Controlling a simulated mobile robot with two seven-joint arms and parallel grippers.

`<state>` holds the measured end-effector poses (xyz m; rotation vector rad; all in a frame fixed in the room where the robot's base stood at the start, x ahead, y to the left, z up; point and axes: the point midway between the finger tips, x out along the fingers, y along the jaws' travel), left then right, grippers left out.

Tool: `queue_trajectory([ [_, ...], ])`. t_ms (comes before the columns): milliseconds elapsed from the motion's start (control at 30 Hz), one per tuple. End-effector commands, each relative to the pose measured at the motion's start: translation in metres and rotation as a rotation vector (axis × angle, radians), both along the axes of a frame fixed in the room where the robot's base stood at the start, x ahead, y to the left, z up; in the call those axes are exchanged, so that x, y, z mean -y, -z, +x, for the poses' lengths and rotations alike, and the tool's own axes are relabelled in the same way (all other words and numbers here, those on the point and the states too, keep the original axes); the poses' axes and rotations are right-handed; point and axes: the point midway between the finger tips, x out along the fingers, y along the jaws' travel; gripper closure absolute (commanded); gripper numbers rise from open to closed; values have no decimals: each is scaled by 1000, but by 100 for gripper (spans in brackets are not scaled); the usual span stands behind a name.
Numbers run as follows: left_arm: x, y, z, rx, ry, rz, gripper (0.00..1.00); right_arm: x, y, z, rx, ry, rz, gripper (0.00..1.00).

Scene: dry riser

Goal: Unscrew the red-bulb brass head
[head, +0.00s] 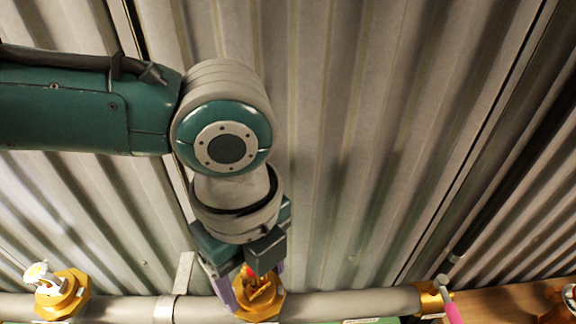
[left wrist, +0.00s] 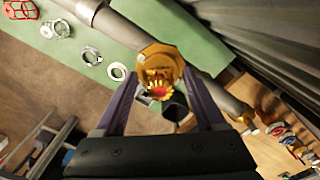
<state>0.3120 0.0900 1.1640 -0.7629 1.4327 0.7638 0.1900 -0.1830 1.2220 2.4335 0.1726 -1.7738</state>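The red-bulb brass head (head: 262,296) sits on the grey horizontal pipe at the bottom of the head view, partly hidden by my gripper. In the left wrist view the brass head (left wrist: 158,73) shows end-on, with its red bulb (left wrist: 158,92) in the middle. My left gripper (head: 252,287) points down at it. In the left wrist view its two purple fingers (left wrist: 160,82) are spread, one on each side of the head, with visible gaps beside the bulb. Whether a fingertip touches the brass base cannot be told. My right gripper is in neither view.
A brass fitting with a pink handle (head: 453,312) is at right. Corrugated metal wall (head: 350,130) lies behind. Several rings lie on a green surface (left wrist: 60,70) in the left wrist view.

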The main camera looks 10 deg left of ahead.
Motion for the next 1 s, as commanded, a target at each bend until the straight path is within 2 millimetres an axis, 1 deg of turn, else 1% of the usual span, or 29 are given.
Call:
queue_trajectory([
  [33,0,0,0,0,0,0,35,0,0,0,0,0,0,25],
  [67,0,0,0,0,0,0,38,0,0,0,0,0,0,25],
  [600,0,-1,0,-1,-1,1,99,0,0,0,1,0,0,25],
  [667,0,-1,0,-1,-1,1,100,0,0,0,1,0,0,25],
  [700,0,-1,0,-1,-1,1,34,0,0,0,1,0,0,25],
  [800,0,-1,0,-1,-1,1,25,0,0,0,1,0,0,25],
  [1000,0,-1,0,0,-1,0,25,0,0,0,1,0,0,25],
])
